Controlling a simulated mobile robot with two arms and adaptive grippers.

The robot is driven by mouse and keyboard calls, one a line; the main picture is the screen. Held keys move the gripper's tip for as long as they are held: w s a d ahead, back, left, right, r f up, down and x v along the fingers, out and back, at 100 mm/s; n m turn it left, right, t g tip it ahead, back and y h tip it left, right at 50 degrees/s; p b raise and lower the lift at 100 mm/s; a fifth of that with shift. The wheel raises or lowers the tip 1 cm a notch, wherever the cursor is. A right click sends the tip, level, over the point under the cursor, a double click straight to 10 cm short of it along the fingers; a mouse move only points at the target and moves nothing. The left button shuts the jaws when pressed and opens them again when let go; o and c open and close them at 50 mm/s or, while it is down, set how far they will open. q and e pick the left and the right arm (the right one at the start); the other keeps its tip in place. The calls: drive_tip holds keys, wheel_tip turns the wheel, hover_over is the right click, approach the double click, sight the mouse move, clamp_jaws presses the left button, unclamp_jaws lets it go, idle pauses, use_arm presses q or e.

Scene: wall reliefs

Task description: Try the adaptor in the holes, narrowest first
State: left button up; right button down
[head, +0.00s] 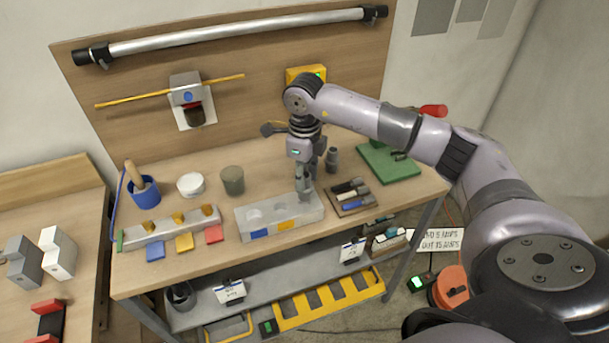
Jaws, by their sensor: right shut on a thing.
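A light grey block (265,228) with round holes in its top lies near the front of the bench. Two holes show, a left one (254,217) and one to its right (282,209). A blue patch and an orange patch mark its front. My right gripper (304,183) points down over the block's right end and is shut on a small grey piece (304,192), which seems to be the adaptor. The piece is at the block's top; I cannot tell whether it is inside a hole. The gripper hides that part of the block. My left gripper is not in view.
A dark tray of small tools (352,207) lies close to the right of the block. A grey-black upright piece (332,160) stands behind. A grey-green cup (232,180), white pot (190,184) and blue pot (147,192) stand left. A green board (375,158) lies right.

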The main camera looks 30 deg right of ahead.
drive_tip(key=shift+f+b, duration=1.7)
drive_tip(key=shift+f, duration=0.3)
drive_tip(key=c, duration=1.2)
unclamp_jaws()
drive_tip(key=shift+r, duration=0.1)
wheel_tip(320, 180, up, 12)
drive_tip(key=shift+f, duration=0.1)
